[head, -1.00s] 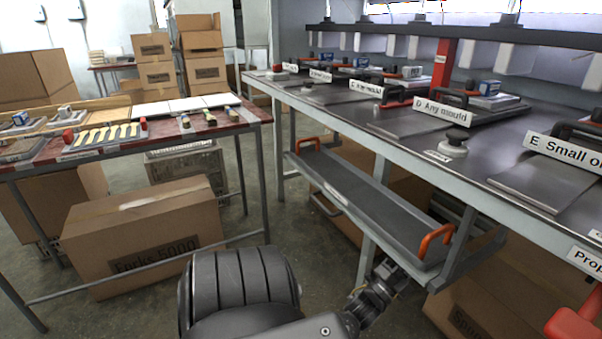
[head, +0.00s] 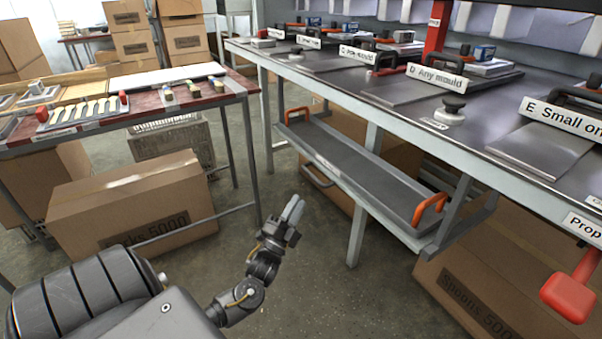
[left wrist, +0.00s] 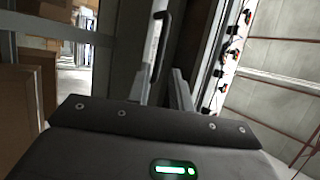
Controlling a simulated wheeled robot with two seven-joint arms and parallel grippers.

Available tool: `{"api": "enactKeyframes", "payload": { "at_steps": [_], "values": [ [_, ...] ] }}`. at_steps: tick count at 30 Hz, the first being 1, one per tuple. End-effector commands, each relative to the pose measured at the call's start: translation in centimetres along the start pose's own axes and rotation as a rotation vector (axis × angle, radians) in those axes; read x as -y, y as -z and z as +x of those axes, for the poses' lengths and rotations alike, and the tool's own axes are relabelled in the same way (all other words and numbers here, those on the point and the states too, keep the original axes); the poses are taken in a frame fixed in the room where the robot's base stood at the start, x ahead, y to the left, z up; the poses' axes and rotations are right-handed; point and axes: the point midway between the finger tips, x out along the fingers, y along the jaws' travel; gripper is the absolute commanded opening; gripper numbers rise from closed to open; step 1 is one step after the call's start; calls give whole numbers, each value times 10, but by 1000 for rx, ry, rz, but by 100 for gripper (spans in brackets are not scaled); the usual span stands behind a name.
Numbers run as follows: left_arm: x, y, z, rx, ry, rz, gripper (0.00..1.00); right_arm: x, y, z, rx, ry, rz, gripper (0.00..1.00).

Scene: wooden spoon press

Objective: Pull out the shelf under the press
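The shelf (head: 360,178) is a long grey tray with raised edges, hanging below the press table. It has an orange handle at each end, the near one (head: 430,208) and the far one (head: 298,115). A dark bar handle (head: 316,177) sits on its front side; what looks like this handle also shows upright in the left wrist view (left wrist: 161,45). My left gripper (head: 294,208) is in front of the shelf, apart from the handle and lower in the picture. Its pale fingers look close together, and any gap is unclear. My right gripper is out of view.
Cardboard boxes (head: 130,205) lie under the left table (head: 180,105). A red object (head: 570,297) is at the lower right. Floor between the tables is free.

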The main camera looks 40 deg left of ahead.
Motion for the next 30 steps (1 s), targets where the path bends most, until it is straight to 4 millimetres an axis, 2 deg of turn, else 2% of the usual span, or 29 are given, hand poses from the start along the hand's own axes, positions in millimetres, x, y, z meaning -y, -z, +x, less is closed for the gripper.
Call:
{"api": "enactKeyframes", "payload": {
  "at_steps": [6, 12, 18, 22, 30],
  "values": [
    [1, -2, 31, 1, 6, 3, 22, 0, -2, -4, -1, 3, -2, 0],
    [1, -3, 68, 2, 5, 3, 22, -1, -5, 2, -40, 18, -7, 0],
    [1, -2, 94, 1, 3, 2, 22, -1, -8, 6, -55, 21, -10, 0],
    [1, -2, 102, 2, 2, 2, 22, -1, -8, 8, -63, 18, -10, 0],
    [1, -2, 104, 2, 1, 2, 22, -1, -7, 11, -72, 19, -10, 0]
  ]
}}
